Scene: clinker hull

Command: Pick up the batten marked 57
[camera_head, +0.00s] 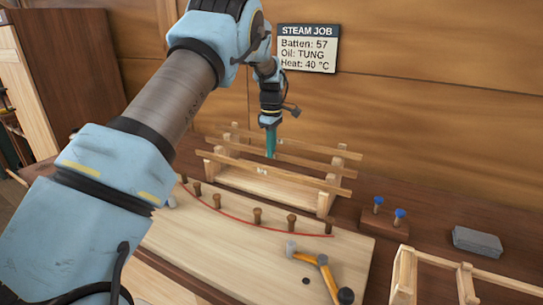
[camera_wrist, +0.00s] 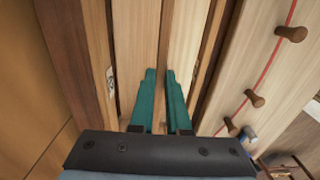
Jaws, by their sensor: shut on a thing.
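Several thin wooden battens lie across a wooden rack (camera_head: 325,203) on the bench. My gripper (camera_head: 270,156) points down over the rack, its teal fingers shut on the middle batten (camera_head: 305,163). In the wrist view, my gripper (camera_wrist: 160,75) has one finger on each side of this middle batten (camera_wrist: 163,35). The front batten (camera_head: 310,179) lies nearer the camera and carries a small pale label that is too small to read. In the wrist view, a pale tag with a dark mark (camera_wrist: 110,78) shows at the left, also unreadable. I cannot tell which batten is marked 57.
A wall sign (camera_head: 308,48) reads Steam Job, Batten: 57, Oil: TUNG, Heat: 40 °C. A pale board (camera_head: 220,245) with pegs and a red curve lies in front, with a hammer (camera_head: 326,275) on it. Blue-topped pegs (camera_head: 399,214) and a grey block (camera_head: 477,242) stand right.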

